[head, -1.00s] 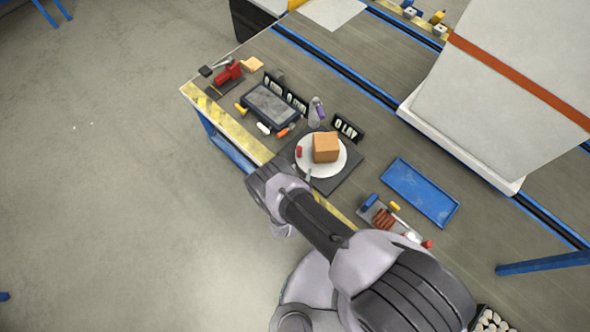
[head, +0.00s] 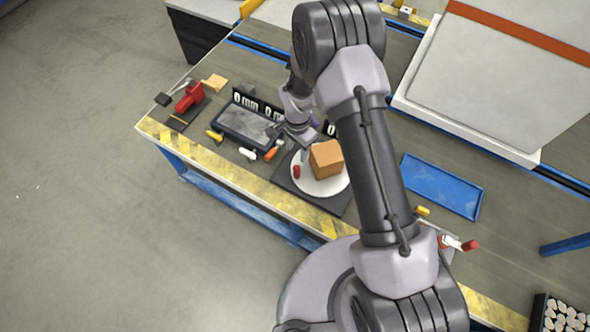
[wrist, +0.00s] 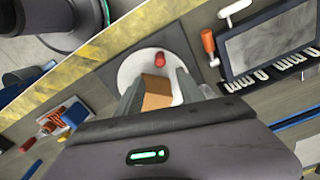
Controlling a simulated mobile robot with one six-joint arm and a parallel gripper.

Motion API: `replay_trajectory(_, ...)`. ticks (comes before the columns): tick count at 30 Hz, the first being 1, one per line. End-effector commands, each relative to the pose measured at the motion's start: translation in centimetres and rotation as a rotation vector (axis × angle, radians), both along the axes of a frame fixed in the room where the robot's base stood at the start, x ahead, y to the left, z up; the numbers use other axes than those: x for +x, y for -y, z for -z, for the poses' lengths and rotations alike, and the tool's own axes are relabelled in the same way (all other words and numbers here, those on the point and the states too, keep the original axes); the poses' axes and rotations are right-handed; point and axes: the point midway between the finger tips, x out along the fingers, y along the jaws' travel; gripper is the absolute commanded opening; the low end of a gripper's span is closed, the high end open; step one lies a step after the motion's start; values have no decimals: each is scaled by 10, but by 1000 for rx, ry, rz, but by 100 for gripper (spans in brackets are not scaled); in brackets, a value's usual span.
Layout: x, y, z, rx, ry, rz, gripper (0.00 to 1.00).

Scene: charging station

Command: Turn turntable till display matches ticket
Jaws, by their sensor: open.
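The turntable is a white disc (head: 312,187) on a dark square plate, with an orange-brown box (head: 327,159) and a small red knob (head: 296,172) on it. The disc (wrist: 127,73), box (wrist: 155,92) and red knob (wrist: 160,58) also show in the wrist view. My gripper (head: 303,148) is over the disc's back edge, beside the box. In the wrist view the fingers of my open gripper (wrist: 156,82) frame the box; contact cannot be told. Displays reading "0 mm" (head: 245,101) stand behind; another display (head: 331,129) is partly hidden by my arm. I cannot make out a ticket.
A dark-framed grey tray (head: 247,124) and small tools lie left of the turntable, with a red clamp-like tool (head: 190,97) farther left. A blue tray (head: 442,186) lies at right. The striped bench edge (head: 225,169) is in front.

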Motion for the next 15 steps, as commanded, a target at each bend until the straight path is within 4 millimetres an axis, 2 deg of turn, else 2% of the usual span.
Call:
replay_trajectory(1,-1,0,17,-1,-2,-1,45)
replay_trajectory(9,-1,0,84,-2,-4,-5,45)
replay_trajectory(15,-1,0,122,-2,-2,-5,45)
